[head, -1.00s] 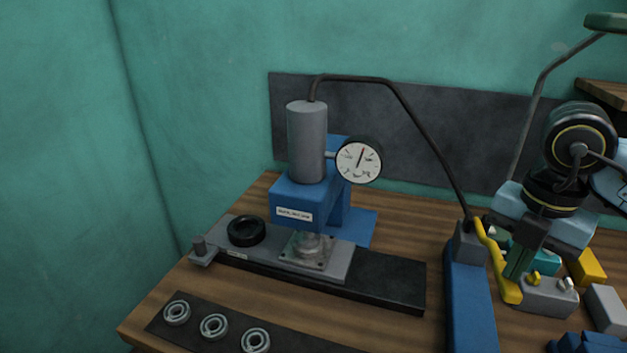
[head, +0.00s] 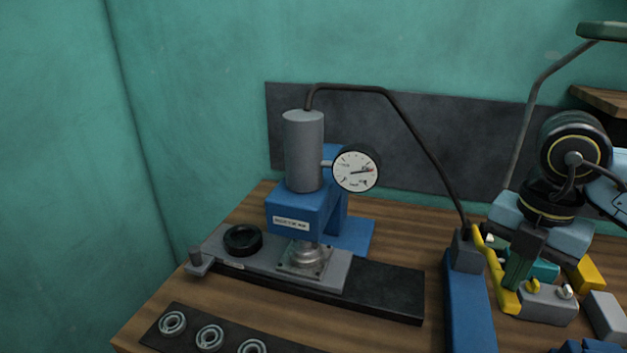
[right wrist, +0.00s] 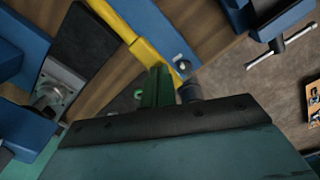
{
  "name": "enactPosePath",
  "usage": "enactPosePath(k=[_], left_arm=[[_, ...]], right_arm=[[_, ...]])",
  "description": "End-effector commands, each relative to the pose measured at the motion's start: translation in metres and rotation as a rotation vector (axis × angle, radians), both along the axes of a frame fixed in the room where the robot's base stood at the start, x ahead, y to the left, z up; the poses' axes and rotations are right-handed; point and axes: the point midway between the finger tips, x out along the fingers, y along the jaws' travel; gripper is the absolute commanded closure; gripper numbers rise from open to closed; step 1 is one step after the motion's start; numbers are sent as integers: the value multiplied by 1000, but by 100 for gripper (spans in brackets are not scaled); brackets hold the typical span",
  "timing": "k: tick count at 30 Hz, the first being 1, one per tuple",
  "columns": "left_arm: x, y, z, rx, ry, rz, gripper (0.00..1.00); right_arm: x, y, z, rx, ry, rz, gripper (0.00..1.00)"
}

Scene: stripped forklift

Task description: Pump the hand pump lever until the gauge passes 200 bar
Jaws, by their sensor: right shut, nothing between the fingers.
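The hand pump (head: 469,290) is a long blue body with a grey block at its far end. Its yellow lever (head: 495,270) slants down along the pump's right side; it also shows in the right wrist view (right wrist: 138,38). My right gripper (head: 517,275) is shut and empty, just right of the lever; whether it touches the lever I cannot tell. Its green fingers show in the right wrist view (right wrist: 157,88). The round white gauge (head: 356,169) sits beside the press's grey cylinder (head: 304,150). My left gripper is out of view.
The blue press (head: 298,212) stands over a grey slide plate (head: 328,268) with a black ring (head: 242,240). Bearings lie on a dark strip (head: 155,340) at the front. A black hose (head: 410,122) joins cylinder and pump. Grey and yellow blocks (head: 585,272) crowd the right.

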Motion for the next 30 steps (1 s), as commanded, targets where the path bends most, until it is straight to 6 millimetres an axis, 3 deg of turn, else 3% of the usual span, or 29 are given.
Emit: enactPosePath(k=[4,17,30], left_arm=[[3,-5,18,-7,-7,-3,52],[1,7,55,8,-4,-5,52],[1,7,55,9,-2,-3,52]], right_arm=[[0,0,22,1,1,1,100],[1,1,73,2,-1,2,100],[1,0,75,1,0,2,100]])
